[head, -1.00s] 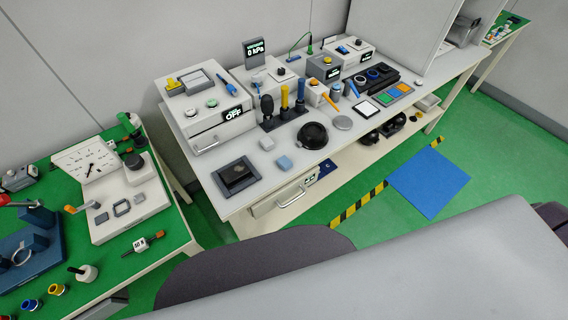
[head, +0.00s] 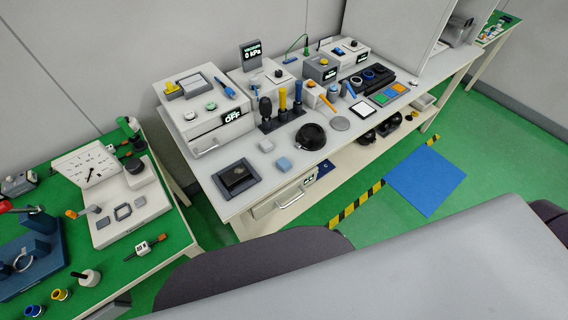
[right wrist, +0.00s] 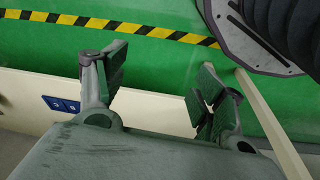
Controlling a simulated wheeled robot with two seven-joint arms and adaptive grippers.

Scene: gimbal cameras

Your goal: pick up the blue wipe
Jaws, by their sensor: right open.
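The blue wipe (head: 284,164) is a small light-blue square lying on the front part of the light-topped bench. It is to the right of a dark square tray and below a small white block. My right gripper shows in the right wrist view (right wrist: 160,95), open and empty, with its two dark padded fingers wide apart. Green floor and the edge of a light shelf lie behind it. The wipe does not show in the right wrist view. Neither gripper shows in the head view.
A green-topped table (head: 60,240) stands at left. A blue mat (head: 426,182) lies on the floor.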

